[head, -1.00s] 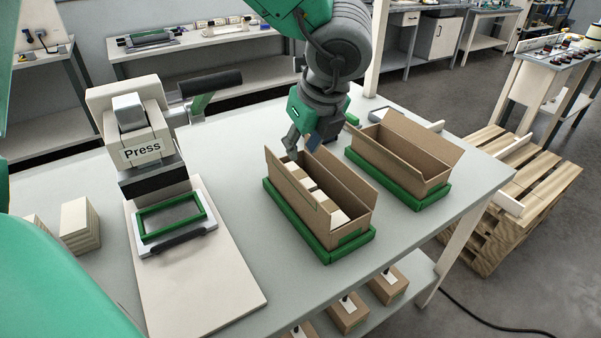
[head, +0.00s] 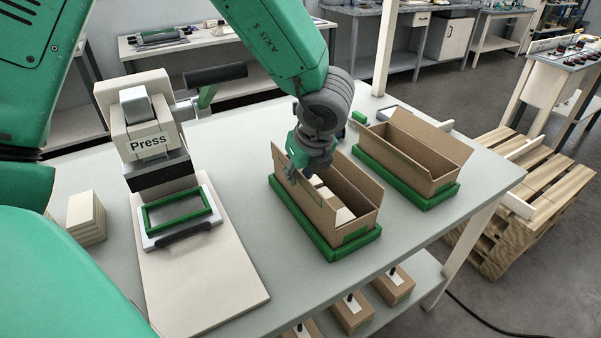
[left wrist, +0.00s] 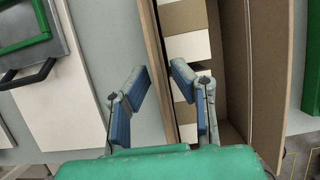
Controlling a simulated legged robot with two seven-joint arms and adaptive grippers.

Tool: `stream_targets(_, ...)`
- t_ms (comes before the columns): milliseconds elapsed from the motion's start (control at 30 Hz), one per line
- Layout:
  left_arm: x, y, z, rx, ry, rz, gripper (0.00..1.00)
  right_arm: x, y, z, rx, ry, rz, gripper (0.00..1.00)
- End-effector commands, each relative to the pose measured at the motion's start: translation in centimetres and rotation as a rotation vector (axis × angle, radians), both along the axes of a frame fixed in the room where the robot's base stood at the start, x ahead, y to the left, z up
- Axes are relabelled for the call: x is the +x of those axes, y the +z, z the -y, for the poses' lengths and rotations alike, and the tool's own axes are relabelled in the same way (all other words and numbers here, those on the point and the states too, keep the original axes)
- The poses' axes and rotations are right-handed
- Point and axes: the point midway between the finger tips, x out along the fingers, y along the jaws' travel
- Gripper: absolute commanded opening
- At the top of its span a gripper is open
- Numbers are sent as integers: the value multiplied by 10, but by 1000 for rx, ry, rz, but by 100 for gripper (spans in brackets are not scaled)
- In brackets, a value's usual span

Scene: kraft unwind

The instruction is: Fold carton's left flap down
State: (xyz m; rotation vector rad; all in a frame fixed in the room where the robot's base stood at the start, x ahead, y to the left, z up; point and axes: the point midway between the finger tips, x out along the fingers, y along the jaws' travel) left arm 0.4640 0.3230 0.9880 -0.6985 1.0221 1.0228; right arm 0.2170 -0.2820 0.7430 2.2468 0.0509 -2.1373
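The brown carton (head: 352,232) sits in a green tray (head: 318,241) on the bench and holds cream blocks (head: 343,215). Its left flap (head: 303,200) stands up along the left long side. My left gripper (head: 301,172) is at the far part of that flap. In the left wrist view the gripper (left wrist: 157,77) is open, with one finger outside the flap (left wrist: 158,68) and the other over the carton's inside. The flap's edge passes between the fingers; I cannot tell whether either touches it. My right gripper is not in view.
A second open carton (head: 424,161) in a green tray (head: 408,196) stands to the right. The press (head: 150,140) with its green frame (head: 180,212) is at left, beside stacked blocks (head: 86,217). A wooden pallet (head: 545,190) is beyond the bench's right end.

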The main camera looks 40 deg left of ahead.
Motion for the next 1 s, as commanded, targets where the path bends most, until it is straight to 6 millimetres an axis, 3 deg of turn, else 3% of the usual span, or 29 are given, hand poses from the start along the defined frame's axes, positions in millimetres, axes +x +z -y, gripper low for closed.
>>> stream_targets(367, 1, 1, -2, 3, 2, -12, 0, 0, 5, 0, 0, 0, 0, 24)
stream_targets(800, 12, 4, 2, 97, 4, -236, 0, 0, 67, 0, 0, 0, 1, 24)
stream_targets(1000, 18, -1, 5, 154, 3, -370, 0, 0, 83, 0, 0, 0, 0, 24)
